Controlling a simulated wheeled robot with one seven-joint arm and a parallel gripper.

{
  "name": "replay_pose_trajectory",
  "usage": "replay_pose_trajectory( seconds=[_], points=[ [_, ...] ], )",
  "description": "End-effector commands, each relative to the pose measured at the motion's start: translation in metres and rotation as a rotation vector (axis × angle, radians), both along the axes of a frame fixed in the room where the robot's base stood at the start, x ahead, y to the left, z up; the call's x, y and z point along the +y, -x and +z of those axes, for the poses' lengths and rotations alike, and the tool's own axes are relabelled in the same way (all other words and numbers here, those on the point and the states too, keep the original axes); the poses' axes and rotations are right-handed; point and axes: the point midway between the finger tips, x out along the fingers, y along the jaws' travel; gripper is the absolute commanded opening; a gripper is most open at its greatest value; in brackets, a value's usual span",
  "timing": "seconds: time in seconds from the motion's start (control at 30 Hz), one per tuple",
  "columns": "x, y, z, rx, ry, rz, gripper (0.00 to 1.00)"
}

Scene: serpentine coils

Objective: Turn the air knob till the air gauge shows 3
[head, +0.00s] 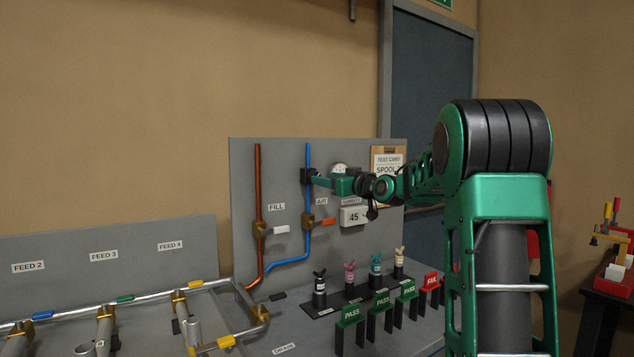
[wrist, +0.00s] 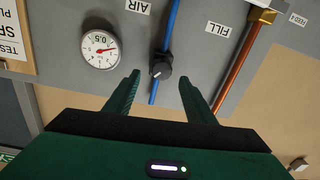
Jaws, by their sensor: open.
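The air knob (wrist: 161,67) is a small dark knob on the blue air pipe (wrist: 171,25). In the wrist view, which is upside down, it sits between the tips of my gripper (wrist: 159,78). The fingers are open, with a gap on each side of the knob. The round white air gauge (wrist: 100,49) is beside the knob, its red needle pointing right in the wrist view; I cannot read its value surely.
The grey panel (head: 243,180) also carries a copper fill pipe (head: 258,190), an orange-handled valve (head: 327,222) and a small display (head: 354,215) reading 45. Several small bottles (head: 350,276) and PASS signs (head: 351,314) stand on the bench below.

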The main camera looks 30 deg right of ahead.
Motion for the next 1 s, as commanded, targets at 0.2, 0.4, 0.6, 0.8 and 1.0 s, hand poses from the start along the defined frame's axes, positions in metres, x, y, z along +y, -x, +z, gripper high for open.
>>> replay_pose_trajectory(
  seconds=[0.2, 0.4, 0.6, 0.8, 1.0],
  points=[
    [0.007, -0.036, 0.000, 0.001, 0.000, 0.006, 0.50],
    [0.009, -0.051, 0.000, 0.000, 0.000, 0.005, 0.50],
    [0.008, -0.053, 0.000, 0.001, 0.000, 0.003, 0.50],
    [0.008, -0.053, 0.000, 0.001, 0.000, 0.003, 0.33],
    [-0.001, -0.052, -0.001, 0.002, -0.001, 0.000, 0.09]
  ],
)
